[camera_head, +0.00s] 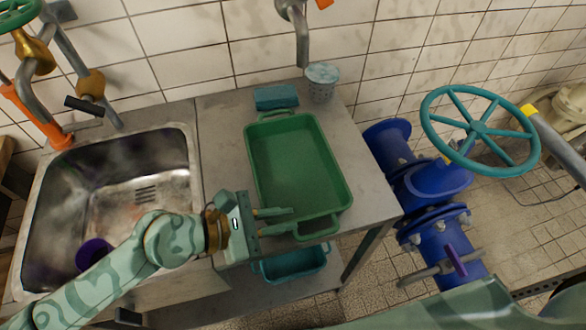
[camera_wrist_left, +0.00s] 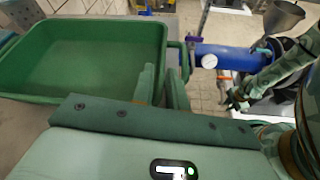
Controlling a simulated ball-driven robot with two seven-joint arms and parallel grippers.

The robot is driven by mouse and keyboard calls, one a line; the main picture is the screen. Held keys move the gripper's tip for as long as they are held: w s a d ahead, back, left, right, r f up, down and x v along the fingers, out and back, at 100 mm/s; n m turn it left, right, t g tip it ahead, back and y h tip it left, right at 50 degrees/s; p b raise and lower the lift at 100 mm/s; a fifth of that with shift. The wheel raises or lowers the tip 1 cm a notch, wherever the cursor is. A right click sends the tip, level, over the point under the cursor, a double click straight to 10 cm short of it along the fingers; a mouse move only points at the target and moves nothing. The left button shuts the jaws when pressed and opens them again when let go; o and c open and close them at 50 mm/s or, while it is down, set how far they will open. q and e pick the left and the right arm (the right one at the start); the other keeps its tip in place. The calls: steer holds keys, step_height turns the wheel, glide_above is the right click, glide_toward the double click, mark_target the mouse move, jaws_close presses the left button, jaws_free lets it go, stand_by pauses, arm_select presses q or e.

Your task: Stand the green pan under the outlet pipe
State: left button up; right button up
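The green pan (camera_head: 296,165) lies flat on the grey counter, right of the sink, with a handle at each end. It also shows in the left wrist view (camera_wrist_left: 80,60). My left gripper (camera_head: 297,220) is at the pan's near end by the near handle. Its fingers are apart, with one over the pan's inner side and one by the rim and handle; contact is unclear. In the left wrist view the fingers (camera_wrist_left: 164,85) are beside the rim. A grey pipe (camera_head: 302,48) with a downturned end comes from the wall above the counter. My right gripper (camera_wrist_left: 237,100) is small and dark in the left wrist view.
A speckled cup (camera_head: 322,82) and a blue sponge (camera_head: 276,97) stand behind the pan. The steel sink (camera_head: 105,200) is at left. A teal tray (camera_head: 292,264) is on the shelf below. Blue piping (camera_head: 430,185) and a teal handwheel (camera_head: 480,130) are at right.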

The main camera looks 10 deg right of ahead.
mark_target(306, 217)
arm_select(q)
steer(key=x, duration=0.4)
steer(key=shift+d+b, duration=0.15)
steer(key=shift+b, duration=0.15)
